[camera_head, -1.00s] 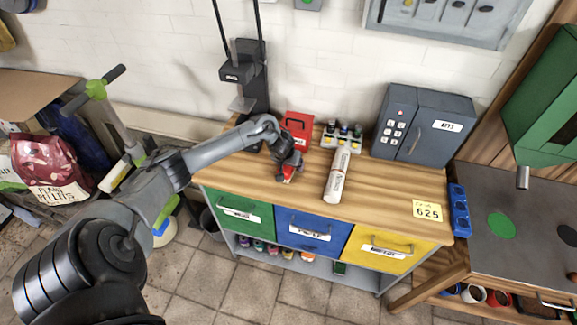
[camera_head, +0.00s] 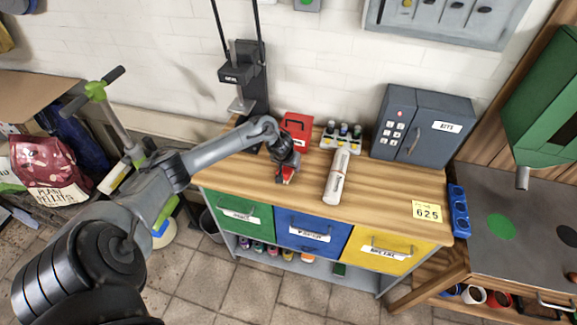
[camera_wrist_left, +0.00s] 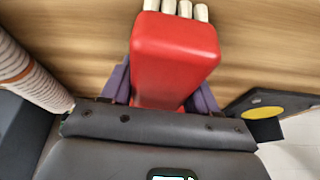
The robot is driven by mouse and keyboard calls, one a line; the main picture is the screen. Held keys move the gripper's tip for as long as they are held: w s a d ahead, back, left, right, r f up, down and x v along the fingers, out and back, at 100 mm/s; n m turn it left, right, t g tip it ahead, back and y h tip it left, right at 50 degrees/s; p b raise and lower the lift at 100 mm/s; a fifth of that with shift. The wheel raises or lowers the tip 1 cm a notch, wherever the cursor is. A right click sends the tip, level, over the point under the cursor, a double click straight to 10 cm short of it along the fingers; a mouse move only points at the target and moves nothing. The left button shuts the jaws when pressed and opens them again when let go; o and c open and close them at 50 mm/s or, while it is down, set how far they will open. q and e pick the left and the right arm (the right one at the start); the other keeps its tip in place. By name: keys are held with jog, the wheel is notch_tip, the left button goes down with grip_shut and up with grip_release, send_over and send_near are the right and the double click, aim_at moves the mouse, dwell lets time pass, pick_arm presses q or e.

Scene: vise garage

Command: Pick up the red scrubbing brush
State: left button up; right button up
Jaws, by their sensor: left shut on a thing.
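The red scrubbing brush (camera_wrist_left: 176,55) fills the middle of the left wrist view, with several pale bristle tufts at its far end over the wooden top. My left gripper (camera_wrist_left: 160,90) has a purple finger on each side of the brush and is shut on it. In the head view my left gripper (camera_head: 285,174) is low over the workbench top, and a small part of the red brush (camera_head: 289,173) shows at its fingertips. Whether the brush touches the wood cannot be told. My right gripper is in neither view.
On the workbench (camera_head: 390,200), a white cylinder (camera_head: 337,178) lies right of the gripper. A red box (camera_head: 297,128), a rack of small bottles (camera_head: 341,139) and a grey safe (camera_head: 421,124) stand behind. A black press (camera_head: 245,80) stands at the back left.

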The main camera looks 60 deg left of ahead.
pick_arm(q)
jog(key=r, duration=0.3)
jog(key=w+r, duration=0.1)
jog(key=r, duration=0.1)
jog(key=shift+d, duration=0.4)
jog(key=w+d+r+p, duration=0.1)
jog(key=w+d+r, duration=0.5)
jog(key=w+d, duration=0.1)
jog(key=shift+d, duration=0.3)
